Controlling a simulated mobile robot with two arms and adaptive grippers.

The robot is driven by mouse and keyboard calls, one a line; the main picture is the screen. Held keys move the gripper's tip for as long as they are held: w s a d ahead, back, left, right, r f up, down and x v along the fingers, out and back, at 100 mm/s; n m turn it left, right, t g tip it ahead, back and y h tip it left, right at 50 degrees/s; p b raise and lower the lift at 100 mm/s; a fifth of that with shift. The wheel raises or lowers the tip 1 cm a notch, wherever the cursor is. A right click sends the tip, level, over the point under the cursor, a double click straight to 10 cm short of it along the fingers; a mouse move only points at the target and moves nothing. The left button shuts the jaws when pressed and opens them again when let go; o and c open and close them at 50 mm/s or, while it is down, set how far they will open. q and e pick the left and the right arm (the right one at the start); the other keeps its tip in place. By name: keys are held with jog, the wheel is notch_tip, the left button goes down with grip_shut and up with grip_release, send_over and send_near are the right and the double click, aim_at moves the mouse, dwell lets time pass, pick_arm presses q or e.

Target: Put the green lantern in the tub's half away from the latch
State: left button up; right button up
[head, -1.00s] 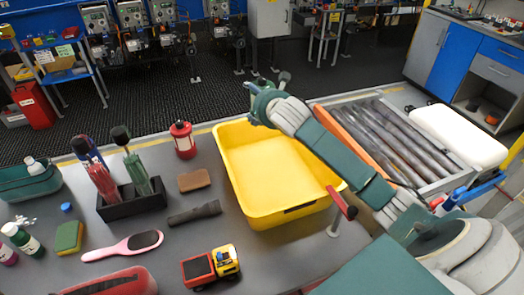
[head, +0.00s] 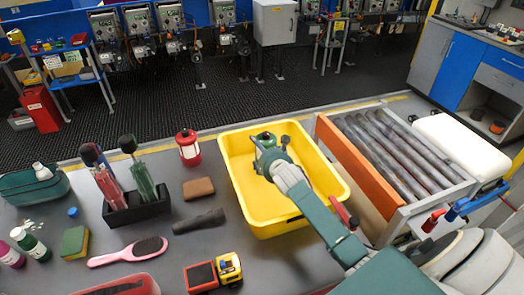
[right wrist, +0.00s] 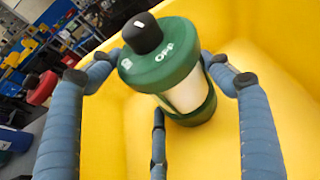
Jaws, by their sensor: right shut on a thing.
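The green lantern (right wrist: 178,72) has a green lid with a black knob and a pale body. In the right wrist view my right gripper (right wrist: 160,85) has its fingers around it. The yellow tub (head: 238,185) stands on the grey table, and my right gripper (head: 268,150) is over its far part. The lantern also shows there in the head view (head: 266,138), partly hidden by the gripper. Whether it touches the tub floor I cannot tell. A red-handled lever (head: 345,213), perhaps the latch, is by the tub's near right side. My left gripper is not in view.
A red lantern (head: 188,150), a brown block (head: 198,187) and a dark torch (head: 199,221) stand or lie left of the tub. A toy truck (head: 214,272) is in front. A roller conveyor (head: 345,160) with an orange side is to the right. The tub's near floor is clear.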

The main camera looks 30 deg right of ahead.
jog(key=o, duration=1.6)
jog(key=shift+s, duration=0.15)
jog(key=b+v, duration=0.1)
jog(key=v, duration=1.1)
jog(key=shift+r, duration=0.15)
